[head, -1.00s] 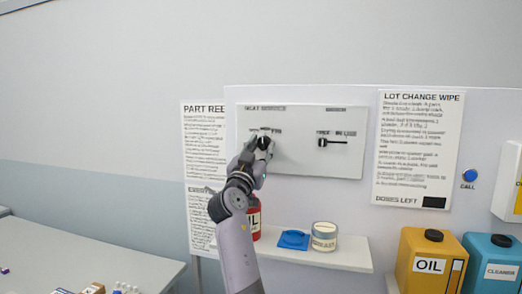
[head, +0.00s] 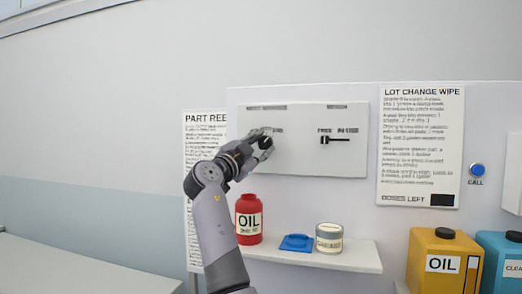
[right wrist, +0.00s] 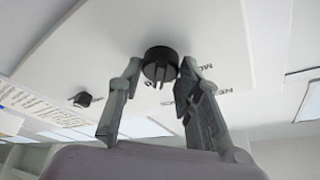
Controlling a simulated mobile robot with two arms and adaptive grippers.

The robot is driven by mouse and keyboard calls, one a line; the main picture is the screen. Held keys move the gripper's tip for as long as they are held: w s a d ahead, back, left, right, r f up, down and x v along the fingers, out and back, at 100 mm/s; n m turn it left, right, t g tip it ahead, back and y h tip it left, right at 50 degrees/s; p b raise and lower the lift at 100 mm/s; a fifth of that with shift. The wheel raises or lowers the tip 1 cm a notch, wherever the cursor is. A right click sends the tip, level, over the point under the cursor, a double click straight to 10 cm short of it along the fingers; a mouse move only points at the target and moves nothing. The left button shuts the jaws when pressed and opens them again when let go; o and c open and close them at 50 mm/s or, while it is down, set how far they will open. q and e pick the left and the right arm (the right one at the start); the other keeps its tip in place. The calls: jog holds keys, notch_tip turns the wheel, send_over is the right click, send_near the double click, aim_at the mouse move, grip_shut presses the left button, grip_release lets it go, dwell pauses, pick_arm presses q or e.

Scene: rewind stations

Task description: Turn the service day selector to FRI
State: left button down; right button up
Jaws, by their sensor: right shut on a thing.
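The day selector is a black round knob (head: 265,142) on the left part of a white panel (head: 300,165). In the right wrist view the knob (right wrist: 160,64) is ribbed and sits between the two fingertips. My right gripper (head: 260,140) is at the panel, shut on the knob. It also shows in the right wrist view (right wrist: 160,72), with a finger on each side. The gripper covers most of the lettering around the knob, and I cannot read which day it points to. My left gripper is not in view.
Below, a shelf (head: 340,262) holds a red oil bottle (head: 249,220), a blue item (head: 297,242) and a grease tin (head: 329,238). Yellow (head: 430,255) and blue (head: 497,255) containers stand at right.

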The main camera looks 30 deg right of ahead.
jog(key=shift+m, duration=0.8)
jog(key=shift+g, duration=0.4)
jog(key=o, duration=1.1)
jog(key=shift+o, duration=0.2)
jog(key=v, duration=1.2)
jog(key=shift+r, duration=0.15)
